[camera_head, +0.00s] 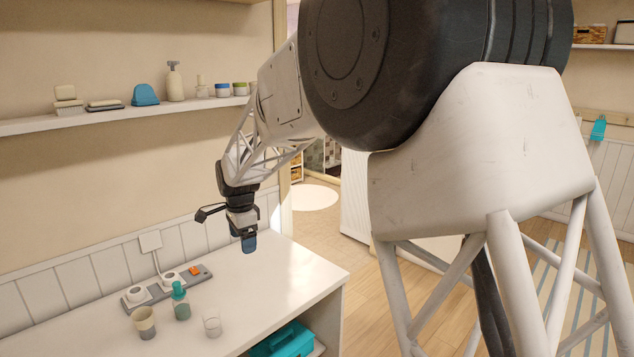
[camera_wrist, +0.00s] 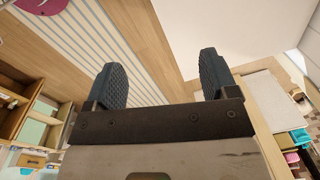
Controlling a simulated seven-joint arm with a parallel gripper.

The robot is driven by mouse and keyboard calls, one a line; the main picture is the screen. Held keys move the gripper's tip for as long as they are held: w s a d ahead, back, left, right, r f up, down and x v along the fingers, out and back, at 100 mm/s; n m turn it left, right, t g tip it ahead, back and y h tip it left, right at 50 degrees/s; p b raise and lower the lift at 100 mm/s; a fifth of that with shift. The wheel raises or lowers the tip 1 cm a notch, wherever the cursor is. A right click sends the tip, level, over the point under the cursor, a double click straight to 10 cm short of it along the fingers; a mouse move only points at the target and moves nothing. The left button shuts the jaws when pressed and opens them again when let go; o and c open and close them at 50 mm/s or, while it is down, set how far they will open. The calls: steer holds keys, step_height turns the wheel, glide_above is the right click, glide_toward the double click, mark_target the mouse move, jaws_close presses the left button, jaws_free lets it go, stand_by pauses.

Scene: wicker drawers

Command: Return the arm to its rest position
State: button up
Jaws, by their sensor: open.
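My gripper (camera_head: 249,242) hangs from the bent arm above the right part of the white counter (camera_head: 285,282). In the wrist view my gripper (camera_wrist: 162,85) has its two dark, ridged fingers spread apart. Nothing is held between them. In the head view the fingers overlap, so the gap between them is hidden there. The gripper is clear of the cups on the counter, up and to the right of them in the picture.
On the counter stand a beige-grey cup (camera_head: 145,323), a green-topped bottle (camera_head: 180,301), a clear glass (camera_head: 212,324) and a power strip (camera_head: 166,286). A wall shelf (camera_head: 130,113) holds toiletries behind the arm. A teal box (camera_head: 283,342) sits below the counter.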

steer(key=s+d+r+n+t, duration=0.1)
steer(key=s+d+r+n, duration=0.25)
steer(key=s+d, duration=0.7)
steer(key=s+d+r+n, duration=0.2)
steer(key=s+d+r, duration=0.45)
steer(key=d, duration=0.75)
steer(key=s+d+f+n, duration=0.2)
steer(key=s+d, duration=0.2)
steer(key=s, duration=0.5)
steer(key=s+d+f+n, duration=0.1)
steer(key=s+d+f, duration=0.1)
steer(key=s+d, duration=0.3)
steer(key=s+d+f+n, duration=0.2)
steer(key=s+d, duration=0.2)
steer(key=s, duration=0.9)
steer(key=shift+d+n+t+h, duration=0.3)
steer(key=shift+d+n+t, duration=0.05)
steer(key=shift+d+t, duration=0.05)
steer(key=shift+w, duration=0.1)
